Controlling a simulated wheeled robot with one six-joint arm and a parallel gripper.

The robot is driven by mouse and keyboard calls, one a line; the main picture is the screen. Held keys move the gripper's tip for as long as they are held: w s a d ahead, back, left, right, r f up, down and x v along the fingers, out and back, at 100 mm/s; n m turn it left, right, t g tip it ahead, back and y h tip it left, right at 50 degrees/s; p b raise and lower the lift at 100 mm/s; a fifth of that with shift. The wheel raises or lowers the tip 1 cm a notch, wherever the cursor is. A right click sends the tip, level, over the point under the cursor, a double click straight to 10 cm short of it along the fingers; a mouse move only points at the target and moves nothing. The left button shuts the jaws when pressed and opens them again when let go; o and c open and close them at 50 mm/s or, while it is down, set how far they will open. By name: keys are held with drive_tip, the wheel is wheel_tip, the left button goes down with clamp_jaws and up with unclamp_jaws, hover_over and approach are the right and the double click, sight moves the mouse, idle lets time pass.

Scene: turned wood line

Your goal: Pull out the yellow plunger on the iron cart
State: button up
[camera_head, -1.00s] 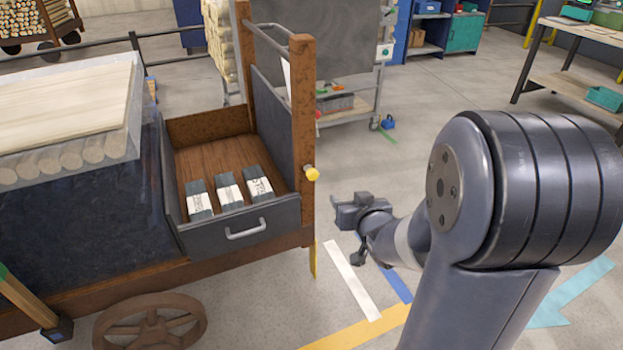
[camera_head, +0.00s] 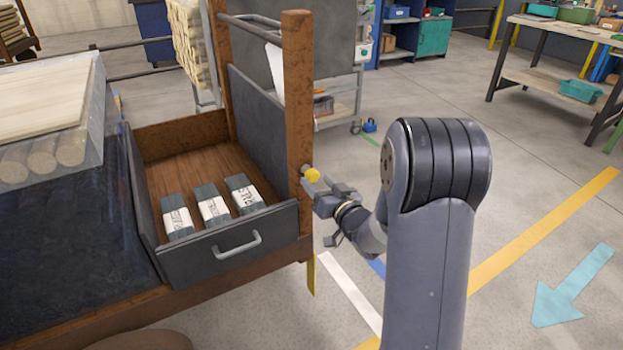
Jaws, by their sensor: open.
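The yellow plunger (camera_head: 312,175) sticks out to the right from the rusty brown corner post of the iron cart (camera_head: 298,110). My gripper (camera_head: 318,192) is just below and to the right of the plunger, its jaws open. One finger appears very near the plunger's knob; I cannot tell whether they touch. Nothing is seen held between the jaws. The gripper's far side is partly hidden by its own body.
An open drawer (camera_head: 228,248) with several labelled dark blocks (camera_head: 211,206) juts from the cart beside the post. Wrapped timber (camera_head: 45,120) lies on the left. A grey rack (camera_head: 345,100) stands behind. The floor to the right is clear up to a workbench (camera_head: 545,85).

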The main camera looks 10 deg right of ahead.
sight(314, 179)
drive_tip(key=shift+x, duration=2.1)
clamp_jaws()
